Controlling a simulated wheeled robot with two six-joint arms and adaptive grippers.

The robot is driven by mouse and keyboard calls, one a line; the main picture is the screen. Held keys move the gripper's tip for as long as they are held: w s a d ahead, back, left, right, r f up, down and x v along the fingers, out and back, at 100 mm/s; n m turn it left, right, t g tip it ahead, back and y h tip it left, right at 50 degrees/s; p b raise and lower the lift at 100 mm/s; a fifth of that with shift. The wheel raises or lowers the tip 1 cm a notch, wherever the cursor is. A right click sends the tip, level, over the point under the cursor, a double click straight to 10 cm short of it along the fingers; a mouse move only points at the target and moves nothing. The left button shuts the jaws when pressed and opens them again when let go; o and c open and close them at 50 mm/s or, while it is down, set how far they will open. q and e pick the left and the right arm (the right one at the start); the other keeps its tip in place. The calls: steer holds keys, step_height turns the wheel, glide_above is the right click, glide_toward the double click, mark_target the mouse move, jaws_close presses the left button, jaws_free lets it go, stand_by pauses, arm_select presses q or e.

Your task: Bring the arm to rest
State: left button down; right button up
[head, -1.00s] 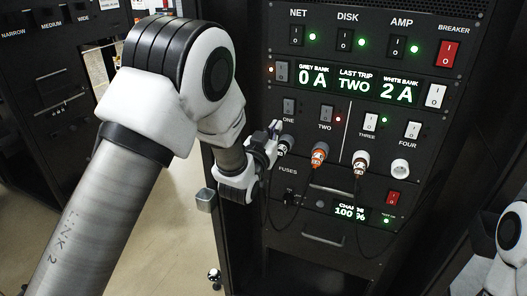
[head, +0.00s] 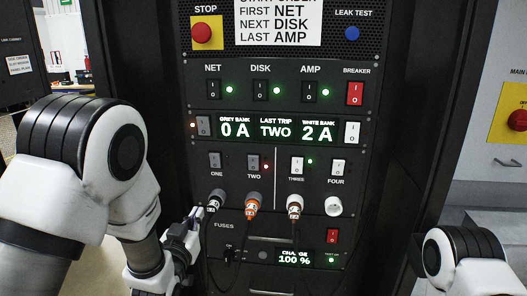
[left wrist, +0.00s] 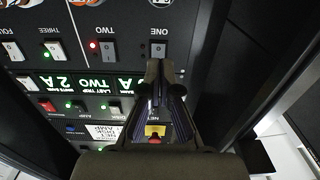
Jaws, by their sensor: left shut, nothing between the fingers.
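My left arm (head: 75,165) comes in from the left in the head view. Its gripper (head: 196,216) is shut and empty, close to the left edge of the rack panel, just left of the plug at ONE (head: 215,203). Whether it touches the plug or panel I cannot tell. In the left wrist view the closed fingers (left wrist: 162,88) show in front of the panel, which appears upside down, near the ONE switch (left wrist: 159,48). My right arm (head: 465,262) shows only in part at the lower right; its gripper is out of view.
An orange plug (head: 253,205) sits at TWO, another plug (head: 294,207) at THREE, and a white round fitting (head: 333,206) at FOUR. Dark cables hang below the plugs. A red STOP button (head: 203,33) is above. A grey cabinet (head: 490,120) stands at the right.

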arm_select(q)
steer(key=s+a+f+g, duration=0.1)
steer(key=s+f+g, duration=0.25)
steer(key=f, duration=0.55)
steer(key=s+a+f+n+g+y, duration=0.1)
steer(key=s+f+g, duration=0.1)
steer(key=s+f, duration=0.5)
steer(key=s+a+f+g, duration=0.1)
steer(key=s+f+g, duration=0.15)
steer(key=f, duration=0.85)
steer(key=s+f+g, duration=0.5)
steer(key=s, duration=0.6)
steer(key=s+f+g, duration=0.5)
steer(key=s, duration=0.7)
steer(key=shift+s+a, duration=0.3)
steer(key=shift+a, duration=0.05)
